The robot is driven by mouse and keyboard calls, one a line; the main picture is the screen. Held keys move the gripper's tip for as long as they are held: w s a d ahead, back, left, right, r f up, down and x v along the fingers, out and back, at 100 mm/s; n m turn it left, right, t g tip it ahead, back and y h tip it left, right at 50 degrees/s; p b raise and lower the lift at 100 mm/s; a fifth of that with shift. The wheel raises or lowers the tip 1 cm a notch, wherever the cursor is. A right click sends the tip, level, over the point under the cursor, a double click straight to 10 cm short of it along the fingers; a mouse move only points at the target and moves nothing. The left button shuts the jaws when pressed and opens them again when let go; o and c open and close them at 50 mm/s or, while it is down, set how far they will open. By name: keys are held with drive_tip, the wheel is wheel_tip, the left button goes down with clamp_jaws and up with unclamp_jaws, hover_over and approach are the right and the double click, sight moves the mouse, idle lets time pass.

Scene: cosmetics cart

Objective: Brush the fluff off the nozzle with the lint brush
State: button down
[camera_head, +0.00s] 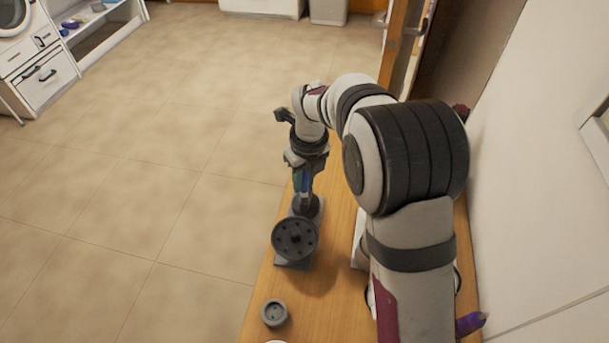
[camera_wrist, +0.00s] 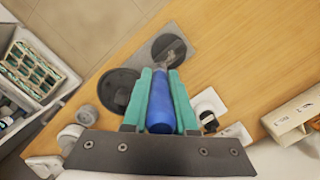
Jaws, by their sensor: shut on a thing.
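My gripper (camera_wrist: 160,74) has teal fingers shut on the blue handle of the lint brush (camera_wrist: 159,108). The brush points away from the wrist, and its pale tip lies over a dark round part (camera_wrist: 160,46) on a grey plate (camera_wrist: 183,26). Whether the tip touches it, I cannot tell. In the head view my gripper (camera_head: 303,186) is above that dark part (camera_head: 308,206). A dark disc with holes (camera_head: 295,239) stands just in front; it also shows in the wrist view (camera_wrist: 112,90). Which of these is the nozzle is unclear. No fluff can be made out for certain.
A small grey round piece (camera_head: 275,313) lies on the wooden top (camera_head: 261,290), near its left edge. A purple item (camera_head: 470,323) is at the right. A pale block (camera_wrist: 293,114) and a crate (camera_wrist: 38,68) show in the wrist view. Bare wood lies right of the plate.

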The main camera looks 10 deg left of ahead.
drive_tip(key=shift+w+r, duration=0.2)
drive_tip(key=shift+w, duration=1)
drive_tip(key=shift+w+r, duration=0.2)
drive_tip(key=shift+w, duration=0.95)
wheel_tip(320, 180, up, 7)
drive_tip(key=shift+a, duration=0.1)
